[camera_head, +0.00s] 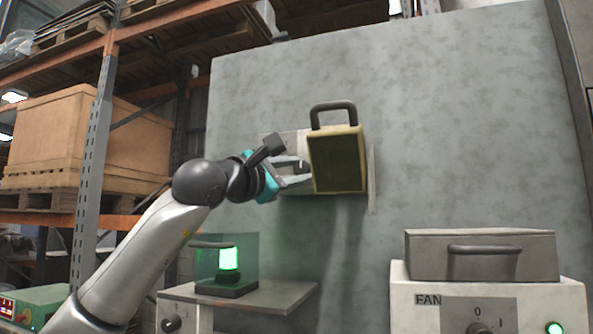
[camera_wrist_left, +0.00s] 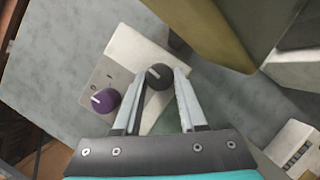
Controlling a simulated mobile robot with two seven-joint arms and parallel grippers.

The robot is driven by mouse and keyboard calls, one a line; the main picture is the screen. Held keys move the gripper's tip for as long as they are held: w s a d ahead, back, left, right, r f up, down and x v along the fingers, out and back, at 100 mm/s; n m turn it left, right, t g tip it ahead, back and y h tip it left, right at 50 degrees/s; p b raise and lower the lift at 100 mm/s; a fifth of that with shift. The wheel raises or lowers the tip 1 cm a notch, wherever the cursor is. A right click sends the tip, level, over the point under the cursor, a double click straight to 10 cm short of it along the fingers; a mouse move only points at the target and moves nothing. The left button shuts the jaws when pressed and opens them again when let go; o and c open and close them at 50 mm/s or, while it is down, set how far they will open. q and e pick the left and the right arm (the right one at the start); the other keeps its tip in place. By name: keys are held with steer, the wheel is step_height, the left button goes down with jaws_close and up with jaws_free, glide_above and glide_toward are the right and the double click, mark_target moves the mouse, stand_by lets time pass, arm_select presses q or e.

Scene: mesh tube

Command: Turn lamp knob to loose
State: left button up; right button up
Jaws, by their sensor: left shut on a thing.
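In the left wrist view, a black knob (camera_wrist_left: 159,77) with a pale pointer mark sits on a white panel (camera_wrist_left: 133,49). The fingertips of my left gripper (camera_wrist_left: 162,74) are on either side of it, shut on it. In the head view, my left gripper (camera_head: 296,174) reaches in beside a wall-mounted yellow-green box (camera_head: 337,163) with a dark handle on top. Both knobs are hidden there. I cannot read any label by the knobs. My right gripper is not in view.
The box stands out from the grey wall (camera_head: 470,120) close to my left fingers. Below are a glass case with a lit green lamp (camera_head: 229,259) and a white FAN unit (camera_head: 420,318) bearing a lidded grey box (camera_head: 481,257). Shelving with a wooden crate stands left.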

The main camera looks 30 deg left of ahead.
arm_select(q)
jaws_close()
steer(key=shift+f+n+b, duration=0.15)
steer(key=shift+n+b, duration=0.25)
steer(key=shift+b, duration=0.3)
steer(key=shift+d+n+y+b, duration=0.1)
steer(key=shift+n+y+b, duration=0.2)
steer(key=shift+n+b, duration=0.3)
steer(key=o, duration=1.1)
jaws_free()
steer(key=shift+c, duration=0.2)
steer(key=shift+s, duration=0.1)
